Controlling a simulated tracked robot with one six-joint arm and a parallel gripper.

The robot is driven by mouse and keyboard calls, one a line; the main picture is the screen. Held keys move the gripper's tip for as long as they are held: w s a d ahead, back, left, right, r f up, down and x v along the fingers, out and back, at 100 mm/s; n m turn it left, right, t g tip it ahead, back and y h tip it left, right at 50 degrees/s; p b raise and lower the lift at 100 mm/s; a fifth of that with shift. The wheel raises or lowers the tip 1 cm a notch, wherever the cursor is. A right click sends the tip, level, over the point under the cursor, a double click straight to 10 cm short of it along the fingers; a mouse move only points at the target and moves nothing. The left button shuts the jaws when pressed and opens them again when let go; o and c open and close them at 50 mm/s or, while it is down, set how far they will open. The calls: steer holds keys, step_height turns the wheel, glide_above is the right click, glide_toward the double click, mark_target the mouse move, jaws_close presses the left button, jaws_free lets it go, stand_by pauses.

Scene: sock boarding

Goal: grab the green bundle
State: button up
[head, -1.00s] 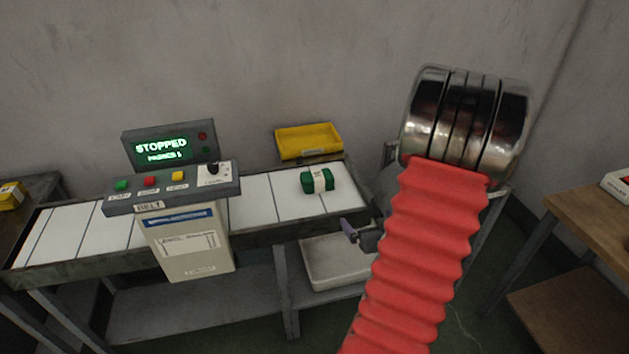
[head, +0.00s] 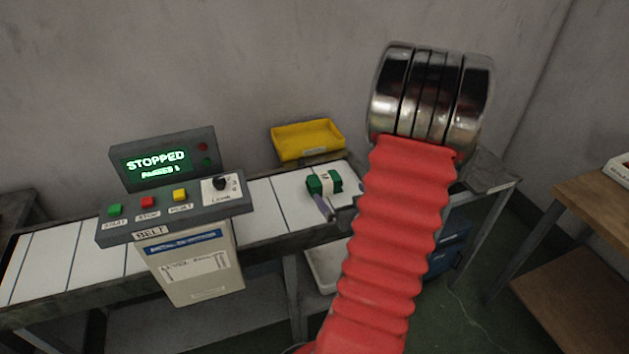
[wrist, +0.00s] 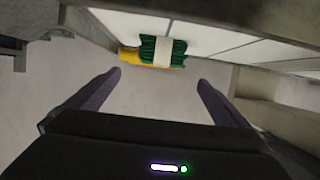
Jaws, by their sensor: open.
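The green bundle (head: 316,184) with a white band lies on the white belt (head: 272,203), near its right end. In the wrist view the green bundle (wrist: 148,50) is at the top, beyond and between my two fingers. My gripper (wrist: 160,80) is open, its dark fingers apart with nothing between them. In the head view one finger of my gripper (head: 323,208) shows just in front of the bundle, partly overlapping it. The rest of my gripper is hidden behind my red arm sleeve. I cannot tell if the finger touches the bundle.
A yellow tray (head: 308,138) sits behind the belt. A control panel (head: 180,205) reading STOPPED stands at the belt's front, left of the bundle. A pale bin (head: 322,266) is below the belt. A wooden table (head: 590,215) is at the right.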

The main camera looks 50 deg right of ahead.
mark_target(326, 180)
steer(key=shift+w, duration=0.1)
steer(key=shift+x, duration=4.25)
steer(key=shift+x, duration=2.65)
steer(key=shift+a+f, duration=0.1)
steer(key=c, duration=1)
steer(key=shift+c, duration=0.2)
steer(key=shift+r, duration=5.05)
